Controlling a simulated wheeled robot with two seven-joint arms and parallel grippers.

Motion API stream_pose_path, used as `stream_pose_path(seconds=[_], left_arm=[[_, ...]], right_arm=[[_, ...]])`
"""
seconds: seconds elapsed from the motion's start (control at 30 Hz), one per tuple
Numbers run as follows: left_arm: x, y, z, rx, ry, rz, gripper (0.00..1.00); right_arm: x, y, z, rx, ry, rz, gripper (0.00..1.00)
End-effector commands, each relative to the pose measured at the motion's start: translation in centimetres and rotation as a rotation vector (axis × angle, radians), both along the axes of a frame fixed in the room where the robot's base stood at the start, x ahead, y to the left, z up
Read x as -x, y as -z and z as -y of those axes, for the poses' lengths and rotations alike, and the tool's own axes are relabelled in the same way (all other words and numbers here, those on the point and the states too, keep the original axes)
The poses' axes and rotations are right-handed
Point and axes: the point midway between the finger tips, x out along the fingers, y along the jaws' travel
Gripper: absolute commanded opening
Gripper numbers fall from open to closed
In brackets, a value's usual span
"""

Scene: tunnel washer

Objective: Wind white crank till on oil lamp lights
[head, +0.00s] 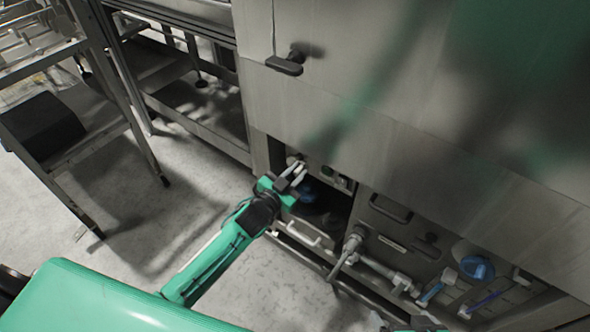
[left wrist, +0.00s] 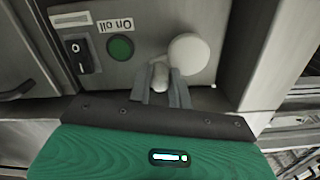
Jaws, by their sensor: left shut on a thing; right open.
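The white crank shows in the left wrist view as a round white disc (left wrist: 188,53) with a short pale handle (left wrist: 159,76) on a grey panel. My left gripper (left wrist: 161,88) is shut on that handle, a finger on either side. In the head view my left gripper (head: 296,172) reaches into the recess low in the machine, where the crank is mostly hidden. The on oil lamp (left wrist: 120,47) is a round dark green lens beside the crank and looks unlit. A small part of my right gripper (head: 430,322) shows at the bottom edge of the head view.
The upside-down "On oil" label (left wrist: 115,25) and a black rocker switch (left wrist: 80,55) are near the lamp. A metal rack (head: 130,120) stands left; the floor before the recess is clear.

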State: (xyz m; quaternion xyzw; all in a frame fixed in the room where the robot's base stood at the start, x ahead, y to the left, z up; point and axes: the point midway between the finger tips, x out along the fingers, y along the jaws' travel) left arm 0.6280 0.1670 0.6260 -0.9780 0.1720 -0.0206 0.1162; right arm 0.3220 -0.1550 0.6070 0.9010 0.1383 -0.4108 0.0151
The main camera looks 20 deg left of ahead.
Motion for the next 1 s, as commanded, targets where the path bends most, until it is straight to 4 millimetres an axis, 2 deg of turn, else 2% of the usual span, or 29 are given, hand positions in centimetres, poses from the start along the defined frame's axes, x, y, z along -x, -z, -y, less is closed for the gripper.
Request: stream_pose_path(seconds=[0.2,0.5,1.0], left_arm=[[0.1,0.8,0.3,-0.193,0.0,0.068,0.0],[0.1,1.9,0.3,-0.437,0.0,0.156,0.0],[0.1,2.8,0.1,-0.644,0.001,0.23,0.0]], right_arm=[[0.5,-0.3,0.9,0.027,0.01,-0.054,0.95],[0.7,-0.2,1.1,0.034,0.012,-0.068,0.95],[0.3,-0.3,0.7,0.02,0.009,-0.037,0.95]])
